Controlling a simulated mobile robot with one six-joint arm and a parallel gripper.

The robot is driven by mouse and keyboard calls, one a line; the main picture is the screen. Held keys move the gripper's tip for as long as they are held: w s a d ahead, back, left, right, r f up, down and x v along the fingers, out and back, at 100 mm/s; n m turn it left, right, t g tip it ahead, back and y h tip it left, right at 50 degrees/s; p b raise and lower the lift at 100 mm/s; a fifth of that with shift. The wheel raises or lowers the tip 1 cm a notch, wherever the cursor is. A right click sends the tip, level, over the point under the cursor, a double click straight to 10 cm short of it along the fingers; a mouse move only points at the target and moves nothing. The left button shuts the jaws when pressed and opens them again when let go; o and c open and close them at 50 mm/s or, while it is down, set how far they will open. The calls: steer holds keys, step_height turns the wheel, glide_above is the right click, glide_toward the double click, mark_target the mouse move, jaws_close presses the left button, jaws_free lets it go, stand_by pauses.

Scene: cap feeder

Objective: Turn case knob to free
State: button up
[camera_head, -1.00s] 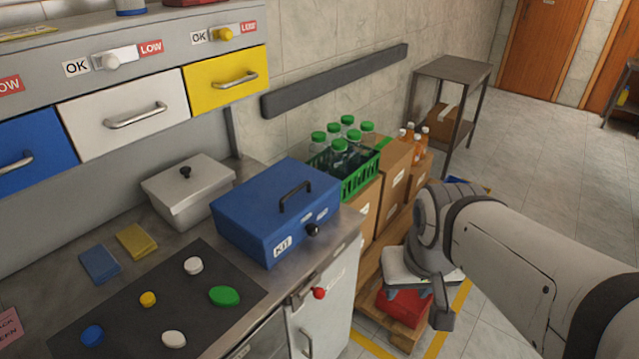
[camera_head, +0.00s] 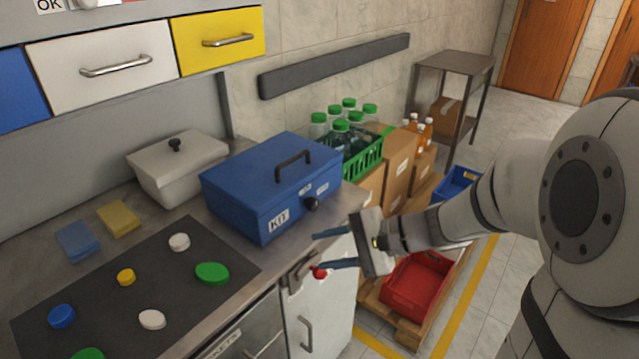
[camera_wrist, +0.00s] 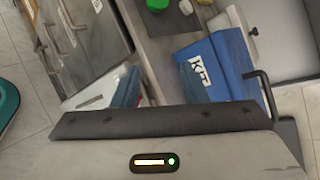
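The blue case (camera_head: 262,205) stands on the steel counter with its lid down and a black handle on top. Its black knob (camera_head: 311,204) is on the front face, right of the KIT label; its setting is too small to read. In the wrist view, the case (camera_wrist: 234,62) shows its KIT label, and I cannot make out the knob. My gripper (camera_head: 317,250) is open and empty, its blue fingers pointing left in front of the cabinet. It is below and in front of the knob, not touching it.
A red knob (camera_head: 320,272) on the white cabinet door (camera_head: 318,310) is close to the lower finger. A dark mat (camera_head: 120,325) with several caps lies left. A grey lidded box (camera_head: 180,165) stands behind. A green bottle crate (camera_head: 362,163) and cartons stand right of the case.

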mark_target(317, 206)
steer(key=w+d+f+m+t+y+b, duration=0.1)
steer(key=w+d+f+m+t+b, duration=0.1)
steer(key=w+m+t, duration=0.3)
steer(key=w+d+f+m+t+y+b, duration=0.1)
steer(key=w+d+f+m+t+b, duration=0.15)
steer(key=w, duration=0.45)
steer(key=shift+t, duration=0.35)
steer(key=x, duration=0.8)
steer(key=shift+s+r, duration=0.15)
steer(key=shift+r, duration=0.1)
steer(key=shift+c, duration=0.5)
steer(key=c, duration=0.6)
